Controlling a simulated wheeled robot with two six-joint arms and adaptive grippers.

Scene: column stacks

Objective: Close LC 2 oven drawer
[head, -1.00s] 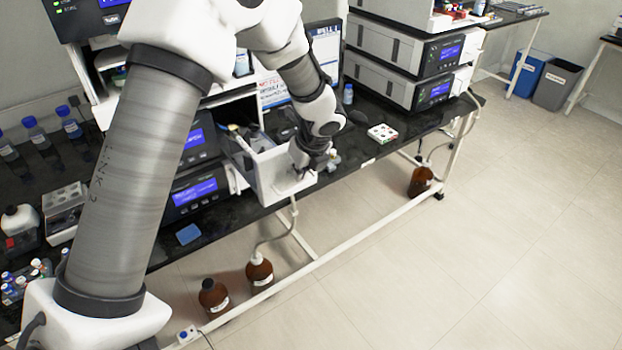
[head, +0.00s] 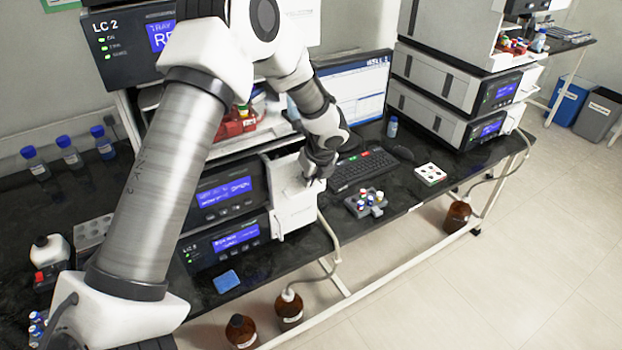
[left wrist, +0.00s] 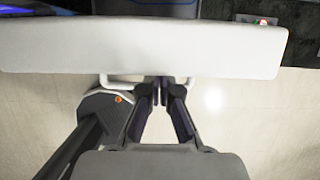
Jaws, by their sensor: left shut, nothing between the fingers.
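The white oven drawer (head: 292,212) is on the right side of the LC 2 stack (head: 226,188). My left gripper (head: 313,182) is shut and empty at the drawer's front. In the left wrist view the drawer front (left wrist: 150,45) spans the top as a white band with a pale handle bar below it. The shut fingertips (left wrist: 161,82) are at that handle, touching or very near it. My right gripper is not in view.
A vial rack (head: 370,203) and a keyboard (head: 363,170) lie right of the drawer on the black bench. A white plate (head: 430,175) lies farther right. A blue pad (head: 227,282) is at the front edge. Brown bottles (head: 289,310) stand on the floor below.

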